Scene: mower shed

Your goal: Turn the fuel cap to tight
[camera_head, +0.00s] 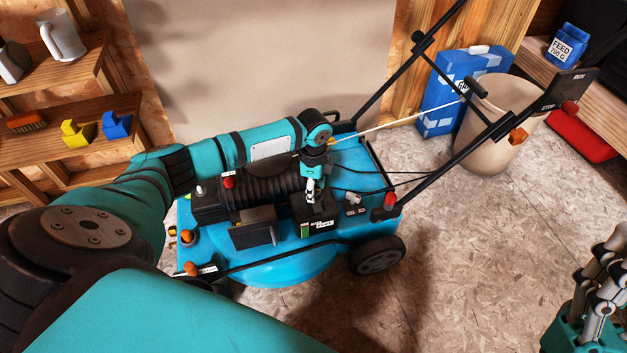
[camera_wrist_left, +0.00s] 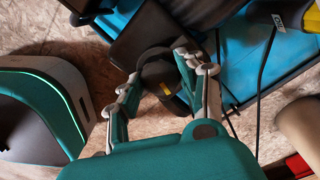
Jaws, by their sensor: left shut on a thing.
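The teal mower (camera_head: 290,262) stands on the floor in the middle of the head view. My left gripper (camera_head: 311,192) points down onto the black fuel tank (camera_head: 318,212) on the mower's deck. In the left wrist view, the round black fuel cap (camera_wrist_left: 158,72) with a yellow mark sits between the fingers of the left gripper (camera_wrist_left: 163,85), which is shut on it. In the head view the fingers mostly hide the cap. My right gripper (camera_head: 600,280) is at the lower right edge, away from the mower; its finger opening is unclear.
The black mower handle (camera_head: 463,160) rises to the right, with a pull cord (camera_head: 395,122) running towards it. A beige bin (camera_head: 497,135) and a blue box (camera_head: 450,88) stand behind it. Shelves (camera_head: 70,140) are on the left. The floor at front right is clear.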

